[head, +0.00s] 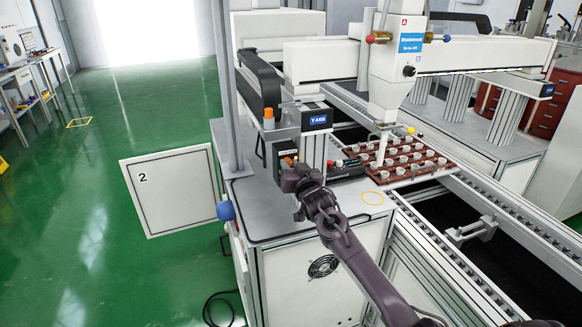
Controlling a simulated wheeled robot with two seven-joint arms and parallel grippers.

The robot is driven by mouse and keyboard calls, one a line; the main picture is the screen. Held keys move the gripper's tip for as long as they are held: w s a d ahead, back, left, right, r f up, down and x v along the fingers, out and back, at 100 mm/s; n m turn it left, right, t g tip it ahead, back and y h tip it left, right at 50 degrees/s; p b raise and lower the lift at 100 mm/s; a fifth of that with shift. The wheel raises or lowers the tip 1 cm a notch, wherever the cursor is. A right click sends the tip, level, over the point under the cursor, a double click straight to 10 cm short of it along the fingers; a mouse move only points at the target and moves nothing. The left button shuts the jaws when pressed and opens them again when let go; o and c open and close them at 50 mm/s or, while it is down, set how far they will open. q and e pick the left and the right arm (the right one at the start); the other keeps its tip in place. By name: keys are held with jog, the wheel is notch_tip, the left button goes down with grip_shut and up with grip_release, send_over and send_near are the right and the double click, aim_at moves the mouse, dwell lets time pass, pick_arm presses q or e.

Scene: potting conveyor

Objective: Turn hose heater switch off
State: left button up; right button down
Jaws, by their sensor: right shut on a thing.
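My right gripper (291,172) reaches over the machine's grey top, its arm coming in from the lower right. It is at a small dark control box (284,157) below the Y-axis unit. It is shut on a small orange part at the box, which I take to be the hose heater switch (290,160). The gripper hides most of the switch, so its position cannot be read. My left gripper is not in view.
A dark panel with buttons (346,170) lies just right of the gripper. A red tray (420,168) of small pots sits under the white dispensing head (391,75). A blue ball knob (225,210) and an open panel door (168,190) are at left.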

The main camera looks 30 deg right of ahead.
jog(key=n+b, duration=0.1)
jog(key=n, duration=0.9)
jog(key=shift+a+f+n, duration=0.1)
jog(key=shift+a+n, duration=0.05)
jog(key=shift+n, duration=0.25)
dwell(0.4)
jog(key=c, duration=1.2)
grip_release()
jog(key=b+v, duration=0.2)
jog(key=v, duration=0.5)
jog(key=shift+s, duration=0.4)
jog(key=shift+a, duration=0.1)
